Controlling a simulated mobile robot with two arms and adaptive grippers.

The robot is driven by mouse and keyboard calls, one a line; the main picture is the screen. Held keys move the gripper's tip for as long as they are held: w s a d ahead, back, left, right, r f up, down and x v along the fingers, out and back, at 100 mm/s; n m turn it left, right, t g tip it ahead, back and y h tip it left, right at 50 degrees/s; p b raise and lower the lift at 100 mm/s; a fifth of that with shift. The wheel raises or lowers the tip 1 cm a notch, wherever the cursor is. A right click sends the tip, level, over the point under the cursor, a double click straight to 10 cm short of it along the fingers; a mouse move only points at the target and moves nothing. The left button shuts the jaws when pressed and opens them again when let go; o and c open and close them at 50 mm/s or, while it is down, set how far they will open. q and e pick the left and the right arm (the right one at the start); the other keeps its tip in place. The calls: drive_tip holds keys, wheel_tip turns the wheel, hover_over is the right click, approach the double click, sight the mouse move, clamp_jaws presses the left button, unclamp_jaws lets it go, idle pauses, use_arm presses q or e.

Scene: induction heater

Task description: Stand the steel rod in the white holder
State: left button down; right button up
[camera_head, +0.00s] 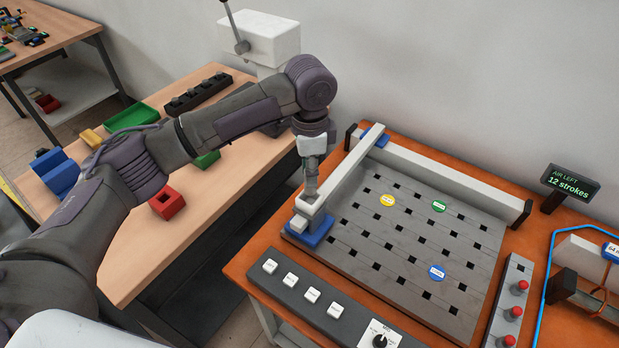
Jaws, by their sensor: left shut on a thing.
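My left gripper (311,187) points down at the near end of a pale sliding bar (345,172), over the left edge of a grey plate with square holes (415,245). It is shut on the bar's near end, just above a blue block (311,232). Another blue block (374,137) sits at the bar's far end. I cannot make out the steel rod or a white holder with certainty in this view. My right gripper is not in view.
A red block (167,203) and a green tray (132,117) are on the wooden table at left. A display (570,187) reads "12 strokes".

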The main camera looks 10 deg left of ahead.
use_arm(q)
wheel_tip(320, 180, down, 3)
drive_tip(key=shift+s+f+p, duration=0.1)
drive_tip(key=shift+s+p, duration=0.05)
drive_tip(key=shift+p, duration=0.5)
drive_tip(key=shift+f, duration=0.5)
drive_tip(key=c, duration=1.2)
unclamp_jaws()
drive_tip(key=shift+f, duration=0.1)
drive_tip(key=o, duration=0.3)
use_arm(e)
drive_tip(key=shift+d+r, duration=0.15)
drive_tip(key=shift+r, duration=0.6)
